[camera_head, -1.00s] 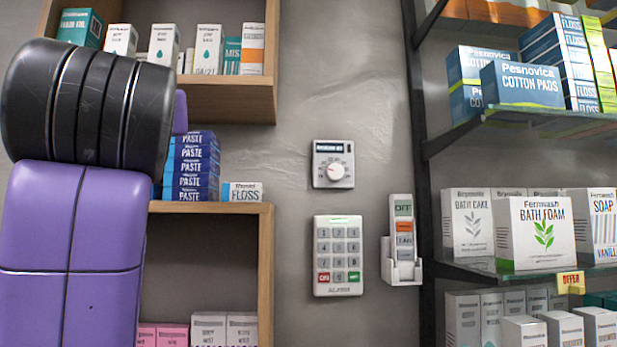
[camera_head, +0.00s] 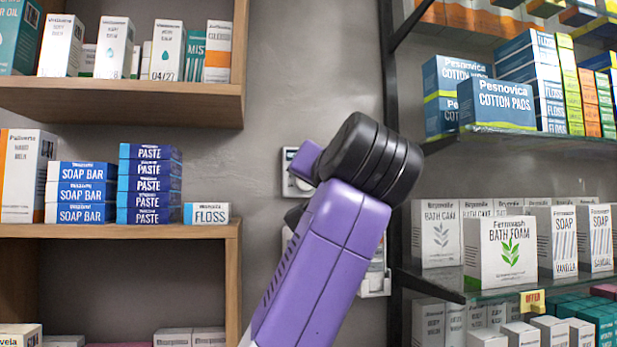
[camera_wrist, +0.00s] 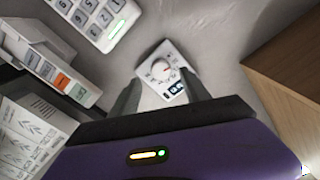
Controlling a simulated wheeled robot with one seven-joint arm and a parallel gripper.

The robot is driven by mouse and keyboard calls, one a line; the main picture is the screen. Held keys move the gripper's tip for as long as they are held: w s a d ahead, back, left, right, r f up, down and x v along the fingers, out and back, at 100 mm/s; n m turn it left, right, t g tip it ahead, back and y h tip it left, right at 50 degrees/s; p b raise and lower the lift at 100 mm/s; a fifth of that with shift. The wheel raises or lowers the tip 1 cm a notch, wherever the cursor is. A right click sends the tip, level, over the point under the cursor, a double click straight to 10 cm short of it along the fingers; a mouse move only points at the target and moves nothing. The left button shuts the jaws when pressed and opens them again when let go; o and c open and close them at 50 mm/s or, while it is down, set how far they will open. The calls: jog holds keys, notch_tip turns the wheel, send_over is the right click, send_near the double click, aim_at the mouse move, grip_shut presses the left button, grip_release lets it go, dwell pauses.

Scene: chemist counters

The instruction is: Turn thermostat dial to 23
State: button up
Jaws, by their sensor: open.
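The thermostat (camera_wrist: 153,88) is a small white wall panel with a round white dial (camera_wrist: 161,69) and a dark display (camera_wrist: 175,88). It appears roughly upside down in the wrist view. My gripper (camera_wrist: 160,90) is open, with one dark finger on each side of the thermostat's image and nothing held. The dial shows beyond and between the fingertips, seemingly apart from them. The dial's setting is too small to read. In the head view my arm hides most of the thermostat (camera_head: 289,180); only its left part shows, and the fingers are hidden.
A white keypad (camera_wrist: 94,18) and a remote in a wall holder (camera_wrist: 62,79) are on the same wall. Wooden shelves with boxes (camera_head: 120,98) stand left in the head view. Glass shelves (camera_head: 560,137) with boxes stand right.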

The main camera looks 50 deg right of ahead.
jog(key=x, duration=0.4)
jog(key=shift+w+p, duration=0.2)
jog(key=shift+p, duration=0.2)
jog(key=shift+c, duration=0.2)
grip_shut()
